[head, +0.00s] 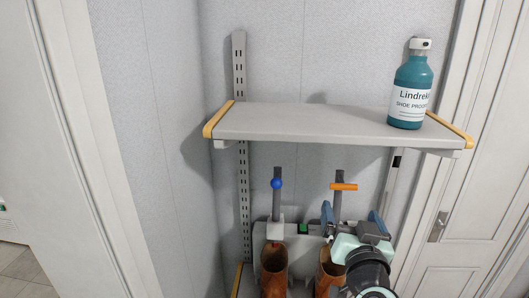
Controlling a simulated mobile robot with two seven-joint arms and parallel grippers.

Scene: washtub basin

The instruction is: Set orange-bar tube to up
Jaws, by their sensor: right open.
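The orange bar (344,187) lies level across the top of a dark upright post (338,205) at the right of the lower unit. My left gripper is not in view.
A grey shelf (300,122) overhangs above, carrying a teal bottle (410,92). A slotted wall rail (239,70) and a white door (480,220) flank it.

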